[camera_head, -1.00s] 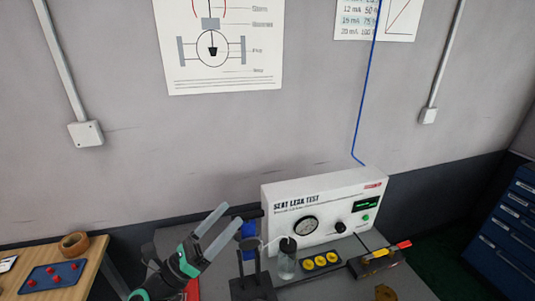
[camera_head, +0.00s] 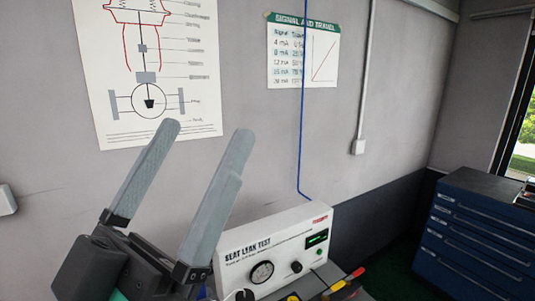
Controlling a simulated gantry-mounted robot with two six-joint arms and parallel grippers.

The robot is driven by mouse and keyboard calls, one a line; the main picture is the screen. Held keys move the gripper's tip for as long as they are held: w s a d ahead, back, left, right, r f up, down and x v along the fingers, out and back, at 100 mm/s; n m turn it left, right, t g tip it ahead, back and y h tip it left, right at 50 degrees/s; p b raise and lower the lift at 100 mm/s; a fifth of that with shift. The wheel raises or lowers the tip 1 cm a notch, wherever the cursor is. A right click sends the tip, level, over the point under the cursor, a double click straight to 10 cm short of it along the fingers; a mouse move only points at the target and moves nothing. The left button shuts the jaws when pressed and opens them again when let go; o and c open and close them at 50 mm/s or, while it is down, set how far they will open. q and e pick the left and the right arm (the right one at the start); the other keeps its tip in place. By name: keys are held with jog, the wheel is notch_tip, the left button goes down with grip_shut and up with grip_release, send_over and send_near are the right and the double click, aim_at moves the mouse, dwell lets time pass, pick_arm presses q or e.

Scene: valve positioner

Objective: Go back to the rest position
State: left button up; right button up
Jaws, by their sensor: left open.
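My left gripper (camera_head: 193,175) is raised in the left half of the head view, close to the camera. Its two grey fingers point up and stand well apart, with nothing between them. It is in front of the wall and to the left of the white seat leak test box (camera_head: 275,250). It hides part of the bench and the box's left side. My right gripper is not in view.
The test box has a round gauge (camera_head: 262,272), a black knob (camera_head: 296,267) and a green display (camera_head: 316,237). A blue line (camera_head: 302,120) runs up the wall behind it. A blue drawer cabinet (camera_head: 475,235) stands at the right by a window. Posters hang on the wall.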

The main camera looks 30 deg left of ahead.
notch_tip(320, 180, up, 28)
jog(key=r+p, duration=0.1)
jog(key=p, duration=2.6)
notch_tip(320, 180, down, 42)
jog(key=b, duration=4.1)
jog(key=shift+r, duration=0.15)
